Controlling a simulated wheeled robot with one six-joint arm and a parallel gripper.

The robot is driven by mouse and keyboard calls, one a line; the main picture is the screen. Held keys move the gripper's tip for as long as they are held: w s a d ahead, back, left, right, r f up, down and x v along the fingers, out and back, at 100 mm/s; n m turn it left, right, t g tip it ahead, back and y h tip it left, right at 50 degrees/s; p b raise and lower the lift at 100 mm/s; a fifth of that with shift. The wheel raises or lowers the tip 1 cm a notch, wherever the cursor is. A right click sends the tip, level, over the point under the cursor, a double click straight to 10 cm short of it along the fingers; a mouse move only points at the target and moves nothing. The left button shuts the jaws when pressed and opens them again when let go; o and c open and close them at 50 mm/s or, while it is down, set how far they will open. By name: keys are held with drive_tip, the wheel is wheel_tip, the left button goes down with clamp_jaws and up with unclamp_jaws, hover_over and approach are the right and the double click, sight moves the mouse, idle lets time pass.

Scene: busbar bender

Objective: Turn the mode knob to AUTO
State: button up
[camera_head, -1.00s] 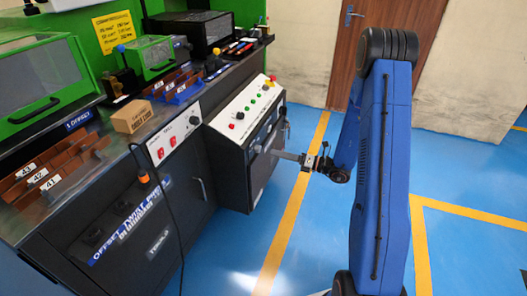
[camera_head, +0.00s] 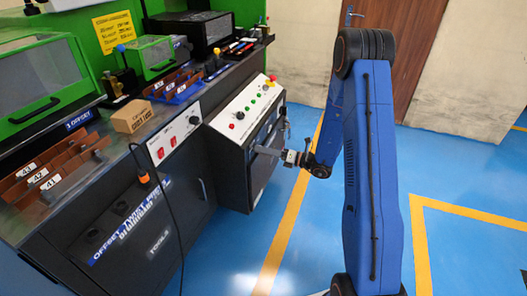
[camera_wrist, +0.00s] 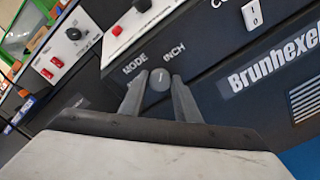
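The mode knob (camera_wrist: 160,80) is a small round dark grey knob on the dark front panel, with a short light mark that looks near upright. The word MODE is printed at its upper left and INCH at its upper right. Another label at its left is mostly hidden by a finger. My gripper (camera_wrist: 160,88) is open, with one finger on each side of the knob. I cannot tell whether the fingers touch it. In the head view my gripper (camera_head: 268,151) is at the front of the control cabinet (camera_head: 228,170), and the knob is hidden there.
The sloped white panel (camera_head: 240,112) above carries red, green and yellow buttons. A white switch (camera_wrist: 252,15) sits above right of the knob. A white panel with red switches (camera_head: 173,138) is to the left. Blue floor (camera_head: 330,230) is clear on the right.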

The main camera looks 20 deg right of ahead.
drive_tip(key=c, duration=0.5)
drive_tip(key=shift+n, duration=0.4)
drive_tip(key=n, duration=0.3)
drive_tip(key=shift+n, duration=7)
